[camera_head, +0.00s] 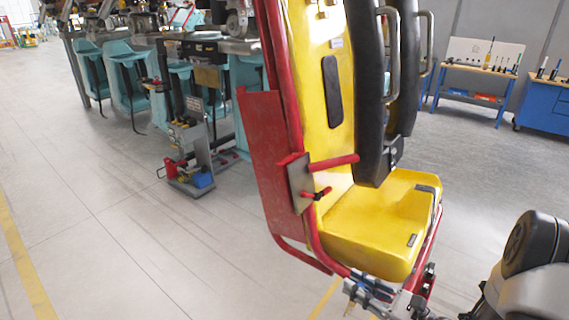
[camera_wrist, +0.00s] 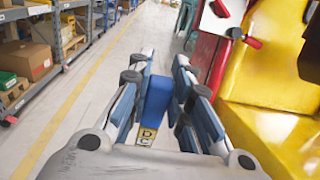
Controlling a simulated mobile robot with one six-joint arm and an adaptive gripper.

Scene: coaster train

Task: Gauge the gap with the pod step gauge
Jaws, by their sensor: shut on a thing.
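My gripper (camera_wrist: 160,88) is shut on a blue block-like gauge (camera_wrist: 158,96) with yellow labels reading D and C at its near end. Its far end is partly hidden between the fingers. In the head view my gripper (camera_head: 368,290) is low in front of the yellow seat (camera_head: 378,232), near the seat's red lower frame. The gauge cannot be made out there. In the wrist view the yellow seat (camera_wrist: 275,135) stands to the right of the fingers, apart from the gauge. A black restraint (camera_head: 370,110) hangs over the seat. I cannot tell which gap is meant.
A grey plate with a red handle (camera_head: 300,185) sits on the seat's red side. Teal seats (camera_head: 120,85) line the back left. A tool bench (camera_head: 470,75) and a blue cabinet (camera_head: 545,105) stand behind. Shelves with boxes (camera_wrist: 28,58) are at left.

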